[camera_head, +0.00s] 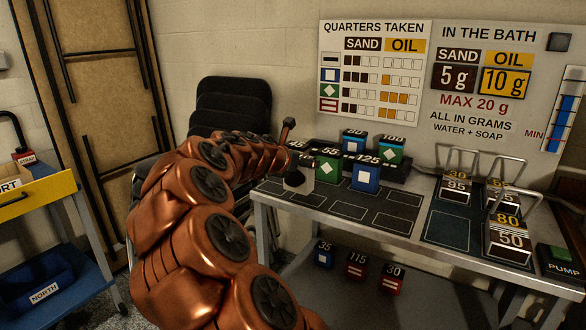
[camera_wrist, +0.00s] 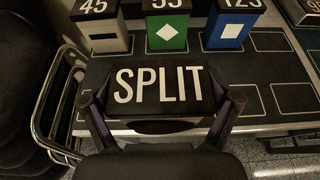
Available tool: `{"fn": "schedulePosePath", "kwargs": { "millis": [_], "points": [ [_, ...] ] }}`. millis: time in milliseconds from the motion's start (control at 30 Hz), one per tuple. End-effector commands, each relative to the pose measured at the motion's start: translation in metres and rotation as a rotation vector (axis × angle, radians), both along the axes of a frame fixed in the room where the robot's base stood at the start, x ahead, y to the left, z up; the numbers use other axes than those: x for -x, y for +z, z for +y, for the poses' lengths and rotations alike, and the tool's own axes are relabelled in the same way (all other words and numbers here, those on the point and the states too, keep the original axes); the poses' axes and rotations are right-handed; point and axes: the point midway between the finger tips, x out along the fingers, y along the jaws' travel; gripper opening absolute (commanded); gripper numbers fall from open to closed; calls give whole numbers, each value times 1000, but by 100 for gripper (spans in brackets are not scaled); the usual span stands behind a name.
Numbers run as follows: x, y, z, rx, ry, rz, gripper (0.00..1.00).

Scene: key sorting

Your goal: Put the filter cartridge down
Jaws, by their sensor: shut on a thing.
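My gripper (camera_wrist: 163,112) has its two fingers at the left and right ends of a dark block marked SPLIT (camera_wrist: 165,85), which I take to be the filter cartridge. In the wrist view the block is over the near edge of the bench, in front of a row of cartridges. I cannot tell whether its underside touches the bench. In the head view my arm reaches to the bench's left end, and the held block cannot be clearly made out there. The row holds a grey 45 (camera_wrist: 104,42), a green 55 (camera_wrist: 166,35) and a blue 125 (camera_wrist: 228,30).
The bench has a dark mat with empty outlined spaces (camera_head: 345,208). Wire-handled baskets (camera_head: 508,240) stand at the right beside a PUMP box (camera_head: 562,260). Red cartridges (camera_head: 355,272) sit on the lower shelf. Dark chairs (camera_head: 232,105) are behind my arm.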

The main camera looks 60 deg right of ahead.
Motion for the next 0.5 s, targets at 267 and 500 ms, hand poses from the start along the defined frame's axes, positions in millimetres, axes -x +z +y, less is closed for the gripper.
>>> {"fn": "schedulePosePath", "kwargs": {
  "millis": [267,500],
  "points": [
    [-29,-5,-21,-1,0,0,46],
    [-48,-5,-33,2,0,2,46]
  ]
}}
